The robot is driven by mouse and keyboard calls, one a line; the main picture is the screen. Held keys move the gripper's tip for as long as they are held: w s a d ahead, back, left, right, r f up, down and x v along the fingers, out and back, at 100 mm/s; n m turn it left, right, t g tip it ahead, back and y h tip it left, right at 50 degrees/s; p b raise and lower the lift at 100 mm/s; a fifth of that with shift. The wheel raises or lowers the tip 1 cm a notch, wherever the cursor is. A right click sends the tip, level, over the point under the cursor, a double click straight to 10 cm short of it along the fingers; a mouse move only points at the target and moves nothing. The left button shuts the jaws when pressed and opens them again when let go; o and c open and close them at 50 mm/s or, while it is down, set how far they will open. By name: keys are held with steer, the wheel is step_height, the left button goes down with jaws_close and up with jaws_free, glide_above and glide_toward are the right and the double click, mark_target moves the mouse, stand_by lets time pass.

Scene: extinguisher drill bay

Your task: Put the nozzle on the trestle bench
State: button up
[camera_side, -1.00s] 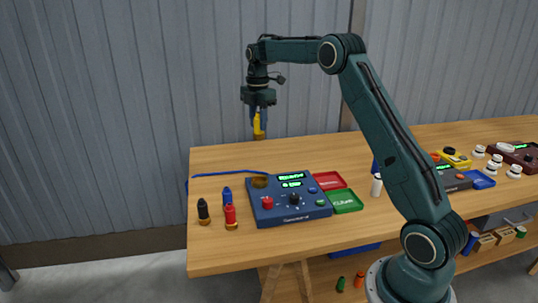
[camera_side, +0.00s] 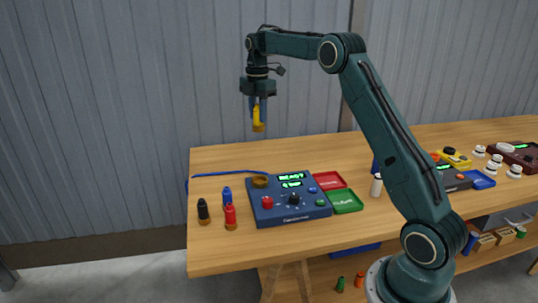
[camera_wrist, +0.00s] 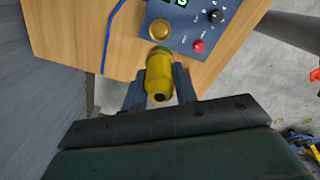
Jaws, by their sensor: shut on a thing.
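My gripper (camera_side: 258,107) is shut on a yellow nozzle (camera_side: 257,113) with a brass lower end. The nozzle hangs roughly upright in the air, apart from the bench, and appears above its back edge in the side view. In the wrist view the nozzle (camera_wrist: 159,75) sits between my two fingers (camera_wrist: 160,90), its dark bore towards the camera. The wooden trestle bench (camera_side: 225,255) stands below. Black (camera_side: 203,210), blue (camera_side: 227,195) and red (camera_side: 230,215) nozzle-like pieces stand upright on its left end.
A blue console (camera_side: 290,212) with a lit display, knobs and a round brass fitting (camera_side: 260,182) stands on the bench. A blue cord (camera_side: 215,174) runs left from it. Red (camera_side: 329,180) and green (camera_side: 345,202) trays lie at its right. Bare wood shows behind the console.

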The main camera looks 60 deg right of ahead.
steer(key=w+a+f, duration=0.4)
steer(key=w+a, duration=0.3)
steer(key=w, duration=0.2)
steer(key=shift+w, duration=0.4)
steer(key=shift+f, duration=0.15)
step_height(320, 180, down, 20)
steer(key=shift+r, duration=0.15)
stand_by(1.0)
steer(key=o, duration=1.1)
